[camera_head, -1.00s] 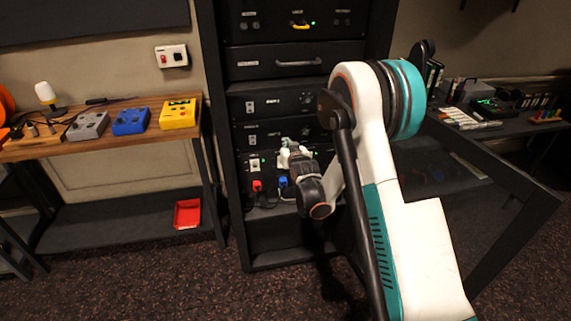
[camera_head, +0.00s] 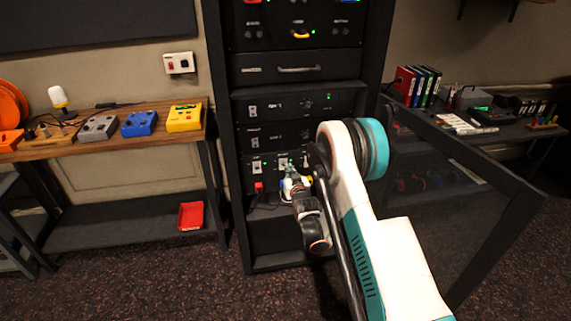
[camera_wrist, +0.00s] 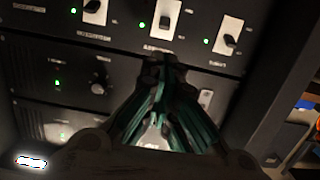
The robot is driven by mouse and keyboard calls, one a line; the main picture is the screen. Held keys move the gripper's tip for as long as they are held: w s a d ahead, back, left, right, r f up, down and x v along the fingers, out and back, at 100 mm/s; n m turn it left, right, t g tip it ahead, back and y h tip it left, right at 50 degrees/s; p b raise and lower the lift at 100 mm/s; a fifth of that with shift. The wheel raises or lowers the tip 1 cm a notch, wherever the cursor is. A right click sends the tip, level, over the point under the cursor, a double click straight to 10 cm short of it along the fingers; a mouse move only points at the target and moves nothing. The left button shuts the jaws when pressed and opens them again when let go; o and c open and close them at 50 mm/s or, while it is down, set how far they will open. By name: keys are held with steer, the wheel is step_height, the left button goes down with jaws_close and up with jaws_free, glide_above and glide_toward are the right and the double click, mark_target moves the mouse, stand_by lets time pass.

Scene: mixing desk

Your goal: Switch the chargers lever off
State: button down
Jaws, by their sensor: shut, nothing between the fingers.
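The rack's lowest panel carries a row of three switches with white plates and dark levers. In the wrist view they are the left switch (camera_wrist: 95,10), the middle switch (camera_wrist: 165,18) and the right switch (camera_wrist: 229,36). A lit green light is beside each. Their labels are too blurred to read, so I cannot tell which is the chargers lever. My gripper (camera_wrist: 164,62) is shut and empty, its tips close below the middle plate; contact cannot be told. In the head view my gripper (camera_head: 290,174) is at this panel, covering part of it.
The black rack (camera_head: 300,103) stands centre, with a red plug (camera_head: 259,187) low on its front. A wooden bench (camera_head: 62,147) with coloured boxes is at left. A dark glass-like door panel (camera_head: 470,200) swings out at right, close to my arm.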

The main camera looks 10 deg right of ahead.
steer(key=b, duration=0.3)
glide_toward(283, 157)
steer(key=w, duration=0.5)
steer(key=shift+f, duration=0.4)
steer(key=shift+w, duration=0.6)
steer(key=shift+s+f, duration=0.8)
steer(key=shift+f, duration=0.15)
